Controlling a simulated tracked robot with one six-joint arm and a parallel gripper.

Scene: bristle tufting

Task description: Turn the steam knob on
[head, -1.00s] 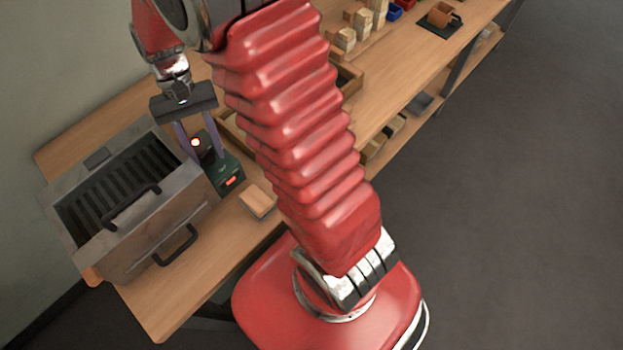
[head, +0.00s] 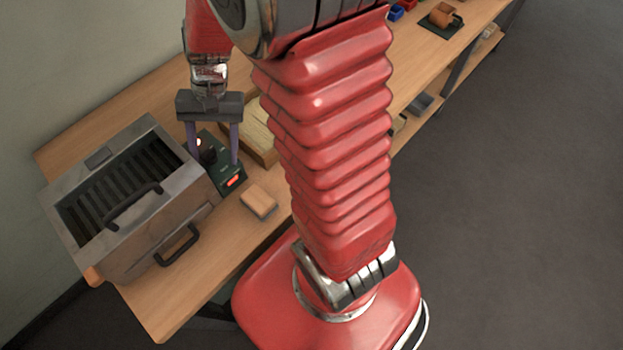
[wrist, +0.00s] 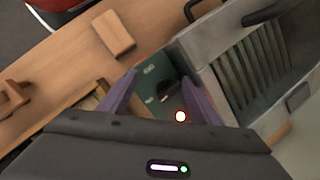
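The steam knob looks like a small dark knob (head: 208,155) on a green control box (head: 229,172) beside the grey metal steamer (head: 150,235). In the wrist view the dark knob (wrist: 187,93) shows on the green plate (wrist: 151,76), close to the right finger. A round white lamp glows beside it (wrist: 180,117). My gripper (head: 212,160) points down over the control box with its two purple fingers apart. In the wrist view the gripper (wrist: 160,79) is open, with nothing held between the fingers. I cannot tell whether a finger touches the knob.
The steamer has a black handle (head: 178,246) on its front and slats inside. A small wooden block (head: 258,201) lies on the bench in front of the control box. A wooden tray (head: 262,150) stands behind it to the right. A red-orange switch (head: 233,182) glows on the box.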

